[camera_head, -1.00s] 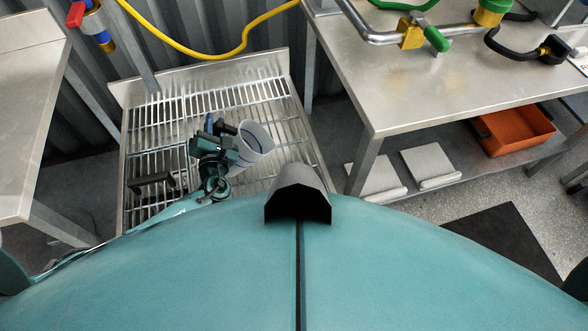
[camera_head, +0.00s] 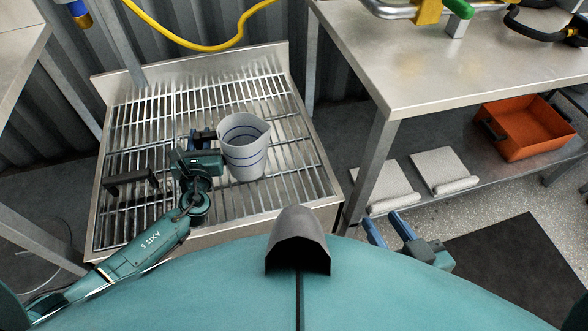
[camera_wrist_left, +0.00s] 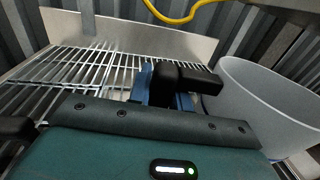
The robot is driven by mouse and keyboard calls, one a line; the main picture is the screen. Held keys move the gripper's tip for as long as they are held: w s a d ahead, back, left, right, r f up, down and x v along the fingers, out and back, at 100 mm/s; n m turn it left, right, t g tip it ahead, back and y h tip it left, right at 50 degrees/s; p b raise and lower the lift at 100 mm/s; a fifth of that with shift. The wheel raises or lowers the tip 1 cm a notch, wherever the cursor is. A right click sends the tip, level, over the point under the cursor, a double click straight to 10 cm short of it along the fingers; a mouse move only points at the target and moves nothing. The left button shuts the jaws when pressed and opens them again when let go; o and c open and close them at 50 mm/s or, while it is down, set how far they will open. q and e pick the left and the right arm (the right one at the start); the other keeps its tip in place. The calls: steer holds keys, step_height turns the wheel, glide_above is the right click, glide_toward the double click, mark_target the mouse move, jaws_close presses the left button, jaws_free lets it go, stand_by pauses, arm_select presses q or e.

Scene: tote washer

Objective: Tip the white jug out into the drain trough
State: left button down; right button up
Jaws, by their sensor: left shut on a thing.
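The white jug (camera_head: 244,152), with blue bands around it, is over the drain trough (camera_head: 318,190), a steel basin covered by a slatted grate. It looks close to upright, its open mouth toward the head camera; no liquid can be made out. My left gripper (camera_head: 203,138) is shut on the jug's black handle, on the jug's left side. The left wrist view shows the black handle (camera_wrist_left: 185,82) between the blue fingers and the white jug (camera_wrist_left: 265,105) to the right. My right gripper (camera_head: 390,230) is open and empty beside the steel table, low at right.
A black bracket-like handle (camera_head: 130,183) sits on the grate left of my left gripper. A steel table (camera_head: 440,60) stands at right, with an orange bin (camera_head: 525,130) on its lower shelf. A yellow hose (camera_head: 190,42) hangs behind the trough.

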arm_select(q)
steer(key=a+r+p, duration=0.4)
steer(key=a+r, duration=0.1)
steer(key=a, duration=0.1)
steer(key=shift+s, duration=0.4)
steer(key=shift+w+d, duration=0.1)
stand_by(0.9)
